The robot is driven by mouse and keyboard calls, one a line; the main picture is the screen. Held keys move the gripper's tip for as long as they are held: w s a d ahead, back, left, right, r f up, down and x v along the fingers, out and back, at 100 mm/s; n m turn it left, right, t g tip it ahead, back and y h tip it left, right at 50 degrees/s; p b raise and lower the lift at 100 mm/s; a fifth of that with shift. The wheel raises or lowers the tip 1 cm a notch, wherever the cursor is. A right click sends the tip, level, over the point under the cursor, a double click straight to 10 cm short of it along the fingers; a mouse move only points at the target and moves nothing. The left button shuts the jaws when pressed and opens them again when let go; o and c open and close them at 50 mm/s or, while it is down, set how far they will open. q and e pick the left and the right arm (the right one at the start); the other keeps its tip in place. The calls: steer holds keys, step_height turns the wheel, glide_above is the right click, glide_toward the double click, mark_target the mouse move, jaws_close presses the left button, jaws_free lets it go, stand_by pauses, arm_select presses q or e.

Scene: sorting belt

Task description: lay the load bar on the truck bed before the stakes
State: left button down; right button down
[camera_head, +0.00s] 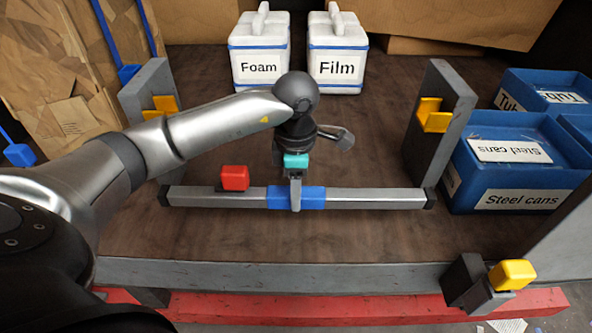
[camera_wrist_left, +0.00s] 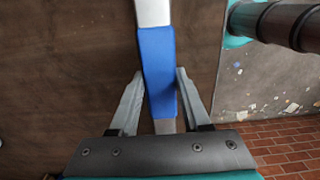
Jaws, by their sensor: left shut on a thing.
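The load bar (camera_head: 360,198) is a long silver bar with dark end caps and a blue sleeve (camera_head: 312,197) at its middle. It lies crosswise in the head view, low over the brown truck bed (camera_head: 300,235); I cannot tell whether it touches the bed. My left gripper (camera_head: 295,195) reaches down from above, shut on the blue sleeve. The left wrist view shows the sleeve (camera_wrist_left: 157,70) between the two fingers (camera_wrist_left: 153,105). Two grey stakes, left (camera_head: 150,85) and right (camera_head: 450,115), carry yellow brackets and stand beyond the bar's ends. My right gripper is not in view.
Foam (camera_head: 259,50) and Film (camera_head: 338,50) boxes stand at the back. Blue Steel cans bins (camera_head: 510,190) are at right. A grey front edge (camera_head: 300,272) carries a yellow-topped latch (camera_head: 512,274) at right. Bed between the stakes is mostly clear.

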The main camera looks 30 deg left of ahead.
arm_select(q)
steer(key=shift+w+f, duration=0.1)
steer(key=shift+f, duration=2.4)
steer(key=shift+f, duration=0.1)
steer(key=shift+c, duration=1.8)
jaws_free()
steer(key=shift+f, duration=0.1)
step_height(320, 180, up, 12)
steer(key=shift+r, duration=0.15)
